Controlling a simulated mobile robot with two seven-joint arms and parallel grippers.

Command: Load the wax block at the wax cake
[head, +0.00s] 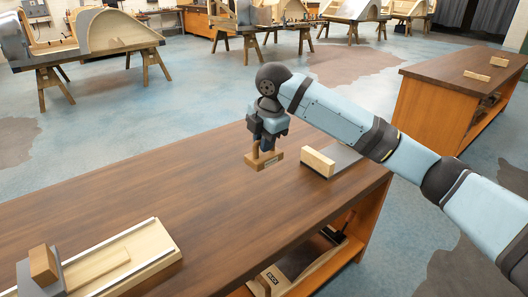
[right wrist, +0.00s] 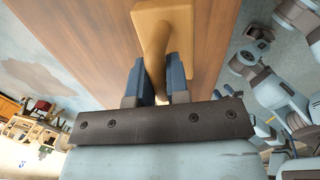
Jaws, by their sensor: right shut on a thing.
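In the right wrist view the curved handle (right wrist: 156,55) sits between the two blue fingers (right wrist: 156,85). No piece is clearly marked as the wax cake. A pale block (head: 318,162) on the bench right of the gripper, against a grey plate (head: 345,157), could be it. My left gripper is not in view.
On the bench (head: 215,190) at front left lies a pale wooden board with a metal rail (head: 125,262); a brown block (head: 43,264) on a grey piece stands at its left end. The bench middle is clear. Another bench (head: 450,80) stands at right.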

